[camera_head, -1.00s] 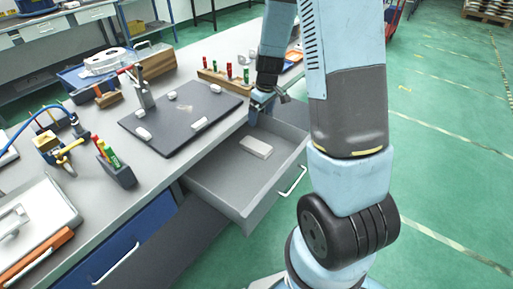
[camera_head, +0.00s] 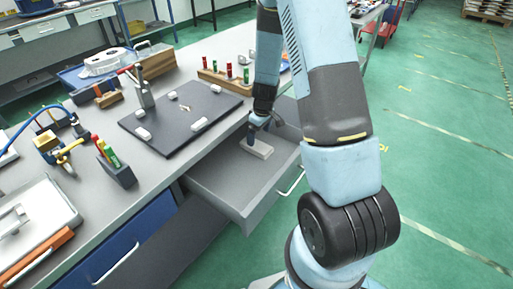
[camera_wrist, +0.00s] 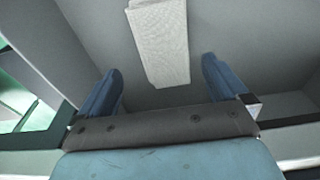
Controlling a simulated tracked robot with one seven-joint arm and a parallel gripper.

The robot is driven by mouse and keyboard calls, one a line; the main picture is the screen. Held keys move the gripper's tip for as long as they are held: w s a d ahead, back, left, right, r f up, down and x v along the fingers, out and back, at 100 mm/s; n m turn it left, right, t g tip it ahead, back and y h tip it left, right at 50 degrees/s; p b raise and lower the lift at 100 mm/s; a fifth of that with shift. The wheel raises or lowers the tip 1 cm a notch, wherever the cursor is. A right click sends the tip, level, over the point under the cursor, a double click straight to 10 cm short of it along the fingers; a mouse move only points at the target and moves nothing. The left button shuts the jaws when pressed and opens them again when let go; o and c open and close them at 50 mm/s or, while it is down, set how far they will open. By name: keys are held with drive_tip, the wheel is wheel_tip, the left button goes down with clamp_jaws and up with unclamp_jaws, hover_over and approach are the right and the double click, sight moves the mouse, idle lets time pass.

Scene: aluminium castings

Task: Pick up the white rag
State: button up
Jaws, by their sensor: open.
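The white rag (camera_head: 259,150) is a folded, pale, flat rectangle lying on the floor of the open grey drawer (camera_head: 213,186). In the wrist view the textured rag (camera_wrist: 162,45) lies ahead of and between the two blue fingers, its near end close to the fingertips. My gripper (camera_head: 252,138) is inside the drawer space at the rag's far left end in the head view. In the wrist view my gripper (camera_wrist: 160,85) is open, with a finger on each side of the rag's line. I cannot tell the exact height of the fingertips over it.
The drawer walls stand close around the gripper. The grey workbench (camera_head: 165,180) is to the left, with a dark plate (camera_head: 180,118) bearing small light blocks, a wooden rack (camera_head: 222,82) and a dark pen holder (camera_head: 117,172). The drawer's front part is empty.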

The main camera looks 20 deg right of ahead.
sight(256, 144)
drive_tip(key=f, duration=0.3)
drive_tip(key=shift+a+f, duration=0.45)
drive_tip(key=shift+f, duration=0.6)
drive_tip(key=shift+c, duration=0.4)
drive_tip(key=c, duration=1.1)
drive_tip(key=shift+r, duration=0.1)
drive_tip(key=shift+r, duration=0.55)
drive_tip(key=s+r, duration=1.1)
drive_tip(key=s, duration=0.3)
drive_tip(key=shift+r, duration=0.4)
